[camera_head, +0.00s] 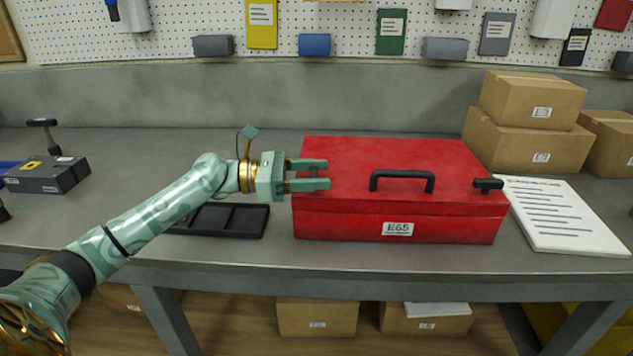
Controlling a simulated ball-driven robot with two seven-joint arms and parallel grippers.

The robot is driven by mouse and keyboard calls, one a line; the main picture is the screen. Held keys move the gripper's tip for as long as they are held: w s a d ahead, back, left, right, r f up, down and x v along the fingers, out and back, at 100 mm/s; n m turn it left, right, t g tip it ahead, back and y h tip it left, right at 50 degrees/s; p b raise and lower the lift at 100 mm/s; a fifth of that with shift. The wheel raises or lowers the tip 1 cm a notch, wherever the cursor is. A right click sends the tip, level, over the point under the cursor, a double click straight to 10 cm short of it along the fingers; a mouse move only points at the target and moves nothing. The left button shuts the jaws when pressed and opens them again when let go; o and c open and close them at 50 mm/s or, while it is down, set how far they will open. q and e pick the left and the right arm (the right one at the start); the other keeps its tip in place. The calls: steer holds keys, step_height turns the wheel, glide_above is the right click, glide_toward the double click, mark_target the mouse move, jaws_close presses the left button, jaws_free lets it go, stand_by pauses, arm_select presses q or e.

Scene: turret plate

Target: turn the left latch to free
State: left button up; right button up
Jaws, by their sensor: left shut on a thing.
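A red case (350,210) with a black top handle (402,174) and a label on its front stands on the grey workbench. My left gripper (314,175) is at the case's top left, its two fingers pointing right over the lid. It is shut on the small dark left latch (312,174), which is mostly hidden between the fingers, so its exact angle cannot be told. The black right latch (488,184) shows at the top right edge of the case, lying roughly sideways. My right gripper is not in view.
A black divided tray (237,221) lies on the bench below my left forearm. A stack of white papers (565,215) lies right of the case, with cardboard boxes (528,142) behind. A dark grey box (47,177) sits at the far left. The bench front is mostly clear.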

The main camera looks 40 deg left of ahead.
arm_select(q)
steer(key=shift+m+g+h+b, duration=0.3)
steer(key=shift+m+g+h, duration=0.2)
steer(key=shift+m+g, duration=0.15)
steer(key=shift+r+g, duration=0.1)
steer(key=shift+g, duration=0.15)
steer(key=o, duration=1)
steer(key=p+v, duration=0.3)
steer(key=v, duration=1.3)
steer(key=shift+a, duration=0.15)
